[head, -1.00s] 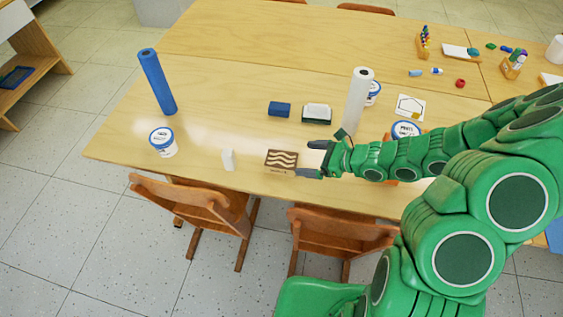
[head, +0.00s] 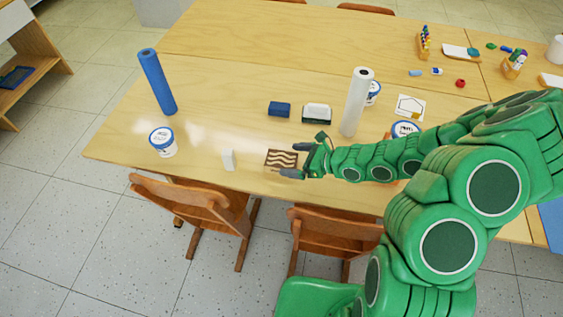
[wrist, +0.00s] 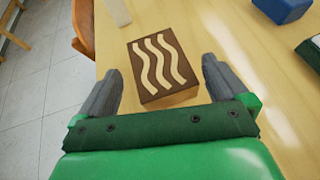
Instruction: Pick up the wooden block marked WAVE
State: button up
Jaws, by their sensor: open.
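The wooden block with wavy cream lines on a dark brown top (head: 281,159) lies on the table near its front edge. In the wrist view the block (wrist: 161,68) sits ahead of and partly between my fingers, with bare table visible on both sides. My gripper (head: 296,161) is open at the right side of the block in the head view. In the wrist view my gripper (wrist: 160,88) has its two grey fingers spread wide and holds nothing. Any lettering on the block is too small to read.
A white roll (head: 356,103), a blue roll (head: 158,82) and a tub (head: 163,142) stand around. Chairs (head: 197,205) line the front edge.

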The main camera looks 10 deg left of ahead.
aim_at(282, 163)
jog(key=shift+x, duration=1.2)
jog(key=shift+c, duration=0.5)
jog(key=c, duration=1)
